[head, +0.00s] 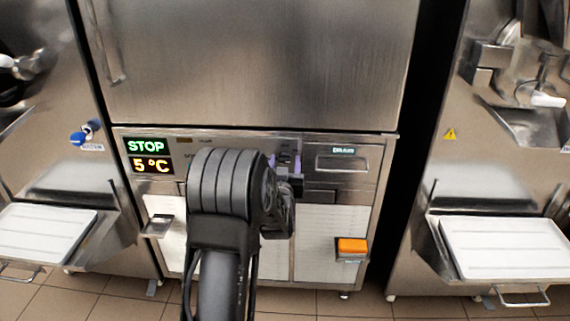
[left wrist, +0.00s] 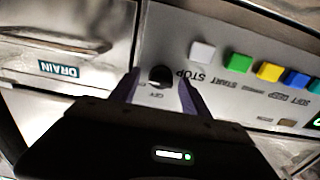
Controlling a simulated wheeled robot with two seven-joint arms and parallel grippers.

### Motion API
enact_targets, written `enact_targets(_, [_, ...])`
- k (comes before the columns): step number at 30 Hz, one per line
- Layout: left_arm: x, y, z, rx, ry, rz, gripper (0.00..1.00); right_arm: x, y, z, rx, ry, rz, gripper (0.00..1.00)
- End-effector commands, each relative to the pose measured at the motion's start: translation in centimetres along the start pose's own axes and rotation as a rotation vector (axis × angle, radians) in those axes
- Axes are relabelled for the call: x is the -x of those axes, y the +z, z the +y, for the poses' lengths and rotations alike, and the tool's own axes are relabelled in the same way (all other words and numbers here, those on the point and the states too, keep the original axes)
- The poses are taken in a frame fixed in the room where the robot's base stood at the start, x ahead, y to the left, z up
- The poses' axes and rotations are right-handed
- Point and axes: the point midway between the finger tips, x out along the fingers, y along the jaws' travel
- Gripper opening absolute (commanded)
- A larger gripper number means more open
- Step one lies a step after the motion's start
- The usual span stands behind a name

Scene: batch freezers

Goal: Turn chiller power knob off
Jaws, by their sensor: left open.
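The chiller power knob is a small black round knob (left wrist: 160,76) on the pale control panel, seen in the left wrist view beside the STOP lettering. My left gripper (left wrist: 158,92) is open, with one purple finger on each side of the knob. I cannot tell whether the fingers touch it. In the head view my left gripper (head: 285,165) is at the panel of the middle machine, and my arm hides much of that panel. The knob is not clear there. The display (head: 149,156) reads STOP and 5 °C. My right gripper is not in view.
Beside the knob in the left wrist view are white (left wrist: 203,52), green (left wrist: 239,62) and yellow (left wrist: 270,72) buttons. A DRAIN label (left wrist: 58,69) is on the other side. In the head view, an orange block (head: 352,245) juts out low, and neighbouring machines have white trays (head: 505,247).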

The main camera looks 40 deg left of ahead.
Motion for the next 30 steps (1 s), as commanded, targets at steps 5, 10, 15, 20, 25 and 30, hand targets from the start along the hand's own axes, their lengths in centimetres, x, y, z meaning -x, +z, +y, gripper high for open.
enact_targets(5, [0.02,-0.02,0.01,0.0,0.0,0.0,0.45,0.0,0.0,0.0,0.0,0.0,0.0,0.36])
enact_targets(10, [0.03,-0.02,0.02,0.0,0.0,0.001,0.31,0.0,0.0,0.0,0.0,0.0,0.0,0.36])
enact_targets(15, [0.04,-0.02,0.06,0.0,0.001,0.001,0.17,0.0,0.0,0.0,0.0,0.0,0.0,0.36])
enact_targets(20, [0.04,-0.02,0.08,0.0,0.001,0.001,0.04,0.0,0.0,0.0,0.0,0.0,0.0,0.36])
enact_targets(25, [0.04,-0.02,0.11,0.0,0.002,0.001,0.0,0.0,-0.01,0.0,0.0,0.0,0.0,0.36])
enact_targets(30, [0.05,0.07,0.13,0.01,0.002,0.001,0.0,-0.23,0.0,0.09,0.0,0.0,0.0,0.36])
